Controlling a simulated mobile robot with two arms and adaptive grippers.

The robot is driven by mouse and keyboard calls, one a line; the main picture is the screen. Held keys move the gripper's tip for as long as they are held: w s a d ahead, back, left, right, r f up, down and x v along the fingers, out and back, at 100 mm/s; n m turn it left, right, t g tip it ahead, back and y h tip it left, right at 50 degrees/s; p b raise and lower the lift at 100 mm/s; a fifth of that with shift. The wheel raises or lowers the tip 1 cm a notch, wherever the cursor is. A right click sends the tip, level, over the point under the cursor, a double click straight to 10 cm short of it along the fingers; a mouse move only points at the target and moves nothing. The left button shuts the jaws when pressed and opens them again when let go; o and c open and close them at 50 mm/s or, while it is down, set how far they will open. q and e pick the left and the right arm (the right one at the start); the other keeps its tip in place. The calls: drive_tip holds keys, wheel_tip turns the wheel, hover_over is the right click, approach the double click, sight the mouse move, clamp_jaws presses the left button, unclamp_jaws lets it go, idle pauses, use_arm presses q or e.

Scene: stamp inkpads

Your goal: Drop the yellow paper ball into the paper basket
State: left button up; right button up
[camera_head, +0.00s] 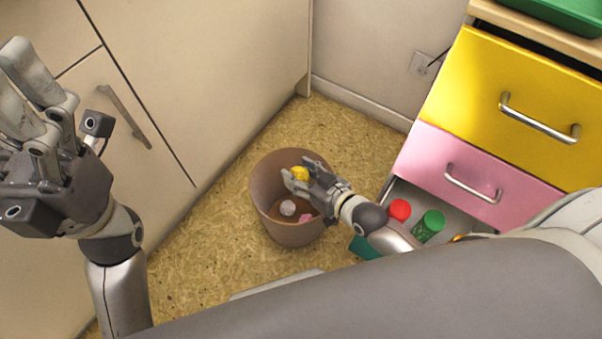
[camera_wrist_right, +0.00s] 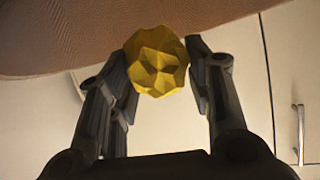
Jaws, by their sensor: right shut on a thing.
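The yellow paper ball (camera_head: 300,173) is held between the fingertips of my right gripper (camera_head: 294,181). It also shows large in the right wrist view (camera_wrist_right: 157,62), with a finger on each side. In the head view the ball and fingers are over the opening of the brown paper basket (camera_head: 265,190), near its middle. The basket stands upright on the floor, and its wall fills the top of the wrist view (camera_wrist_right: 60,35). My left gripper (camera_head: 38,85) is raised at the left, empty, with its fingers apart.
A white paper ball (camera_head: 287,207) and a pink one (camera_head: 305,217) lie inside the basket. Beige cabinets (camera_head: 190,60) stand to the left. A drawer unit with yellow (camera_head: 520,100) and pink (camera_head: 470,180) fronts stands to the right. An open drawer holds red (camera_head: 399,210) and green (camera_head: 430,224) items.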

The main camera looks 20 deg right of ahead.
drive_tip(key=shift+f+b, duration=0.35)
drive_tip(key=shift+f, duration=0.15)
drive_tip(key=o, duration=0.7)
drive_tip(key=v, duration=1.2)
drive_tip(key=shift+a, duration=0.1)
